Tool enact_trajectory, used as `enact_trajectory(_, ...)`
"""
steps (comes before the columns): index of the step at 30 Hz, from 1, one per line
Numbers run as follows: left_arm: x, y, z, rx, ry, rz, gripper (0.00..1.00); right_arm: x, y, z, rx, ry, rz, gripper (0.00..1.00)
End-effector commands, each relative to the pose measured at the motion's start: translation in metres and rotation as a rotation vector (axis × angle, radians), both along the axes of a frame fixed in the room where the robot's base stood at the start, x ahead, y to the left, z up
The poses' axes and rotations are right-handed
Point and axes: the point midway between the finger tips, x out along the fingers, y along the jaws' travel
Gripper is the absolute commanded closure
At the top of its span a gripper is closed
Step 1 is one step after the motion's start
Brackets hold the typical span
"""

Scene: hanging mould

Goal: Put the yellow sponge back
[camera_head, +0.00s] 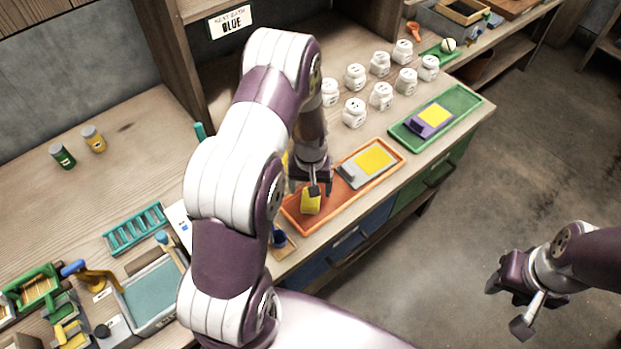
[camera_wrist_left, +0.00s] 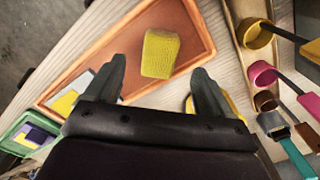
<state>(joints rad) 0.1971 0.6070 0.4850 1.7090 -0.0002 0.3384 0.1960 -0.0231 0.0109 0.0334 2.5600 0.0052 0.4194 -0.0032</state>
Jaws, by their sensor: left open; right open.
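The yellow sponge (camera_head: 311,201) lies in the left part of the orange tray (camera_head: 336,203). It also shows in the left wrist view (camera_wrist_left: 160,53), flat on the bare tray floor (camera_wrist_left: 125,48). My left gripper (camera_head: 313,187) is over the sponge. In the left wrist view its two fingers (camera_wrist_left: 160,72) are spread, with the sponge beyond and between the tips and no finger seen touching it. My right gripper (camera_head: 508,306) is open and empty over the floor at the lower right, away from the bench.
A grey block with a yellow top (camera_head: 373,160) sits at the tray's other end. A green tray (camera_head: 462,103) holds a purple and yellow block (camera_head: 430,119). Several white jars (camera_head: 355,112) stand behind. Colourful scoops (camera_wrist_left: 262,73) lie beside the orange tray.

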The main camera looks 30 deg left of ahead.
Motion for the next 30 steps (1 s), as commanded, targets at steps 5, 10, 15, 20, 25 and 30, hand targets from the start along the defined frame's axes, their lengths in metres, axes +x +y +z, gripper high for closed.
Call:
enact_trajectory(5, 0.000, 0.000, 0.038, 0.000, -0.003, 0.000, 0.17, 0.000, 0.000, -0.008, 0.000, 0.000, 0.000, 0.57)
enact_trajectory(10, -0.006, -0.009, 0.069, 0.002, -0.012, -0.036, 0.17, 0.000, 0.000, -0.009, 0.000, 0.000, 0.000, 0.57)
enact_trajectory(15, -0.066, -0.055, 0.139, 0.013, -0.078, -0.255, 0.17, 0.000, 0.000, -0.009, 0.000, 0.000, 0.000, 0.57)
enact_trajectory(20, -0.120, -0.077, 0.164, 0.019, -0.115, -0.398, 0.17, 0.000, 0.000, -0.009, 0.000, 0.000, 0.000, 0.57)
enact_trajectory(25, -0.129, -0.079, 0.165, 0.020, -0.116, -0.418, 0.17, 0.000, 0.000, -0.009, 0.000, 0.000, 0.000, 0.57)
enact_trajectory(30, -0.128, -0.079, 0.165, 0.020, -0.116, -0.416, 0.17, 0.000, 0.000, -0.009, 0.000, 0.000, 0.000, 0.57)
